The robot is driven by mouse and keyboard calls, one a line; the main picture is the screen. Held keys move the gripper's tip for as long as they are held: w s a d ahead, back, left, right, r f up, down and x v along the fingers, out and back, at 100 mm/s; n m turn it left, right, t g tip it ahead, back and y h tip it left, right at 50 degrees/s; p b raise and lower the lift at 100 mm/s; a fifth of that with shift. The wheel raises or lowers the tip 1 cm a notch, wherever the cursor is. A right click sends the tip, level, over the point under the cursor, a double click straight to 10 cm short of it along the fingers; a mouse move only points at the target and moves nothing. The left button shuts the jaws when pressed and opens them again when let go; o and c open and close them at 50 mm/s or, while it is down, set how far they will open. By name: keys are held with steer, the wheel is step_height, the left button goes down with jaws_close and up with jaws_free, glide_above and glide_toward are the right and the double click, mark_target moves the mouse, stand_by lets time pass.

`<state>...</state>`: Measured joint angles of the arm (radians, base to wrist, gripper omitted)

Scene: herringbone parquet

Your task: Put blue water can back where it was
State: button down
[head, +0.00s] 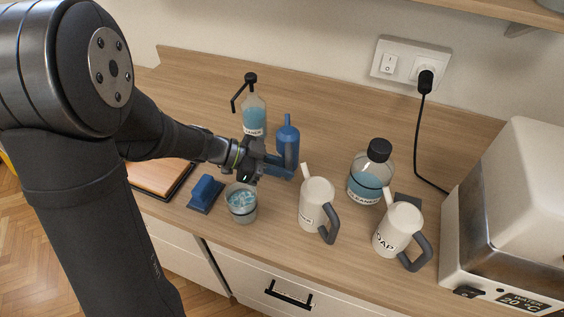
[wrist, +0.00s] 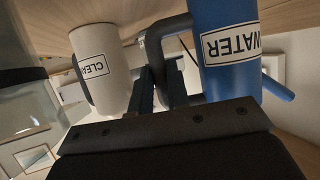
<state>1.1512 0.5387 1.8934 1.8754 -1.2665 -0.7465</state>
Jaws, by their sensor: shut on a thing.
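The blue water can (head: 288,148) is near the middle of the counter in the head view. In the wrist view the blue can (wrist: 224,75) shows its WATER label, turned upside down in the picture, and a dark grey handle (wrist: 156,45). My gripper (head: 262,166) is at the can's left side in the head view. In the wrist view my gripper (wrist: 161,88) has its fingers closed at the handle. I cannot tell whether the can's base touches the counter.
Two white cans (head: 316,203) (head: 398,230) stand to the right, one labelled SOAP. A round bottle (head: 366,186) stands behind them, with a dark square (head: 407,199) beside it. A glass (head: 241,204), blue block (head: 205,194) and pump bottle (head: 254,117) are near my gripper.

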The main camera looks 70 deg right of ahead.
steer(key=shift+f, duration=0.85)
stand_by(0.4)
steer(key=c, duration=1.3)
jaws_free()
steer(key=shift+a+f, duration=0.1)
steer(key=v, duration=0.8)
steer(key=shift+r, duration=0.35)
steer(key=shift+s+d, duration=0.1)
steer(key=shift+d, duration=0.15)
steer(key=x, duration=0.7)
steer(key=shift+s+f, duration=0.25)
steer(key=shift+f, duration=0.05)
steer(key=shift+d+r, duration=0.1)
steer(key=shift+r, duration=0.15)
